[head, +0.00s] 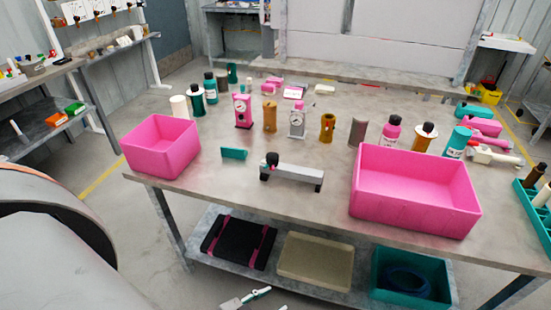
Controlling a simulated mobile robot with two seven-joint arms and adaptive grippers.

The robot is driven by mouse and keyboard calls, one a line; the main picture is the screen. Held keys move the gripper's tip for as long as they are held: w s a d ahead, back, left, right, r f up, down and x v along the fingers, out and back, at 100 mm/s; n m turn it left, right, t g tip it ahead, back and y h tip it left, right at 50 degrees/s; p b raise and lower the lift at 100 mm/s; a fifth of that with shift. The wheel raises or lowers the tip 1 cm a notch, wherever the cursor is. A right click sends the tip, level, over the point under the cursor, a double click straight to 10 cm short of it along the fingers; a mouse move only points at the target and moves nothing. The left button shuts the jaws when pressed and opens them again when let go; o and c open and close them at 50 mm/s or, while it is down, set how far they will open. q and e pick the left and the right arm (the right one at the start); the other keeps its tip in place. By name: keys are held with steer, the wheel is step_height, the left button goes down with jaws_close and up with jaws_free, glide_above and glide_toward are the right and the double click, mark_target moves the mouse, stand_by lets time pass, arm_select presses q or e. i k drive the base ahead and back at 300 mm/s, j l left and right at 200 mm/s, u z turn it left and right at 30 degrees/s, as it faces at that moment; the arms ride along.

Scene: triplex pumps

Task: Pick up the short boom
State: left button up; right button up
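A light grey bar with a black clamp-like end at the left and a dark foot at the right, which looks like the short boom (292,174), lies near the front edge of the workbench (240,190). It is between the small pink bin (161,150) and the large pink bin (414,208), and touches neither.
A small teal block (234,153) lies left of the bar. Bottles, cylinders and gauges stand behind it, including a pink gauge (243,111). A teal rack (533,215) is at the right edge. The lower shelf holds a teal bin (411,279).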

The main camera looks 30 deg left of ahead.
mark_target(284, 170)
steer(key=i+j+u, duration=0.45)
steer(key=i+j, duration=0.25)
steer(key=j, duration=0.15)
